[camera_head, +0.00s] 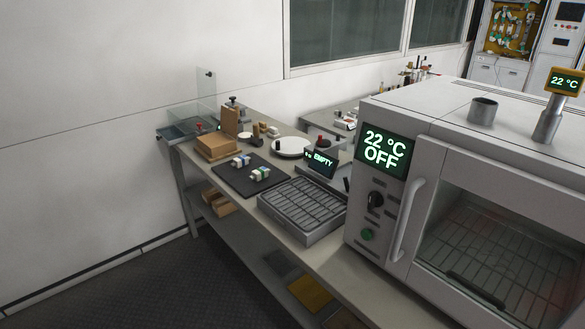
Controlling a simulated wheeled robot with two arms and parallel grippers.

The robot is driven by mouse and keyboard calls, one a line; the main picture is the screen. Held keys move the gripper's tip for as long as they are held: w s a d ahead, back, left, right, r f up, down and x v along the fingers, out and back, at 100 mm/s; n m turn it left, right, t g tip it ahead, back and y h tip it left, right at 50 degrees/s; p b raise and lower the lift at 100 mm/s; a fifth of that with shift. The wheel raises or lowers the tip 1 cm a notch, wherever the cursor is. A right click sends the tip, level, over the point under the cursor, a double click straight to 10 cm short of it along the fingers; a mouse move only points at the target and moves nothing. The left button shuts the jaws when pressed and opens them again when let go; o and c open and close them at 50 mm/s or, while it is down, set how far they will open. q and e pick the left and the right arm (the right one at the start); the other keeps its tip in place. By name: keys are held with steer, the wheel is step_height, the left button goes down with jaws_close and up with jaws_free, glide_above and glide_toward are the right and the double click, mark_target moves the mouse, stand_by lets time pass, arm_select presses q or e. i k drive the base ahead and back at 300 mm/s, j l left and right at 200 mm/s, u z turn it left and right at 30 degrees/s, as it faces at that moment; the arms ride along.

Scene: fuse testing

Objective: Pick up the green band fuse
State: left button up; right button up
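Small white fuse-like pieces with coloured bands lie in two groups on a dark mat (229,180) on the bench. The farther group (241,160) shows bluish and dark touches. The nearer group (260,173) shows bluish or greenish touches. They are too small for me to tell surely which one has the green band. Neither of my grippers is in view.
A wire-rack tray (303,207) sits right of the mat, with a display reading EMPTY (320,162) behind it. A large oven (400,225) reading 22 °C OFF fills the right.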

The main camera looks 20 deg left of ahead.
mark_target(258, 174)
steer(key=i+j+z, duration=0.1)
steer(key=j, duration=0.3)
steer(key=i+j+z, duration=0.15)
steer(key=j, duration=0.25)
steer(key=i+j+z, duration=0.1)
steer(key=j, duration=0.3)
steer(key=i+j+z, duration=0.1)
steer(key=j, duration=0.35)
steer(key=i+j+z, duration=0.15)
steer(key=j, duration=0.3)
